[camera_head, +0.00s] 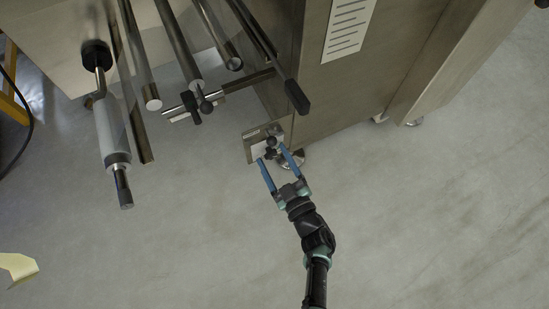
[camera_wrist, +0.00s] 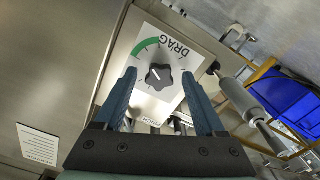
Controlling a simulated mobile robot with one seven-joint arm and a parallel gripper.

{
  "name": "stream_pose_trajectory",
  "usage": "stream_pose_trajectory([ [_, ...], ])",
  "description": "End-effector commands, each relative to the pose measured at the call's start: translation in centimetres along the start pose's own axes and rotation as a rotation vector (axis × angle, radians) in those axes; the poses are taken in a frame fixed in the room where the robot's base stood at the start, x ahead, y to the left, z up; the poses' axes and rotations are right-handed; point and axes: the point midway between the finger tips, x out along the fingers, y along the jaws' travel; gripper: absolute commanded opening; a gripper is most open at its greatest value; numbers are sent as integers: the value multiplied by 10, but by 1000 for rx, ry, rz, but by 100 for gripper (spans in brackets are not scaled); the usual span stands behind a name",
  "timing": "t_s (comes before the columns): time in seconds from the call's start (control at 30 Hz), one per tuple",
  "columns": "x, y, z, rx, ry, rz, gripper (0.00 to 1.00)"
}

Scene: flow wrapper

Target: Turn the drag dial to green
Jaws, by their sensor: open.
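The drag dial (camera_wrist: 159,77) is a dark lobed knob on a white plate (camera_wrist: 184,63) marked DRAG. A green arc (camera_wrist: 146,46) is printed on the plate. In the head view my gripper (camera_head: 272,155) reaches the small bracket (camera_head: 252,142) holding the plate, and the dial is partly hidden between the fingers.
The machine's steel cabinet (camera_head: 350,95) stands right behind the bracket. A black-ended lever (camera_head: 297,97) hangs just above it. Metal rollers (camera_head: 180,50) and a white roller (camera_head: 112,130) stick out to the left. The floor (camera_head: 420,220) in front is clear.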

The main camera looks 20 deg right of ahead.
Motion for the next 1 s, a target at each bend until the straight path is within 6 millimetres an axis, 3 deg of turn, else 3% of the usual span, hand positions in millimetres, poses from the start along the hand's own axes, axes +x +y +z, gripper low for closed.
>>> stream_pose_trajectory([
  [0.17, -5, 1, 0, 0, -2, 1, 72],
  [0.27, -18, 2, -2, 0, -3, 1, 72],
  [0.7, -109, 0, -1, 1, -4, -1, 72],
  [1.0, -130, 0, 0, 0, 0, 0, 72],
])
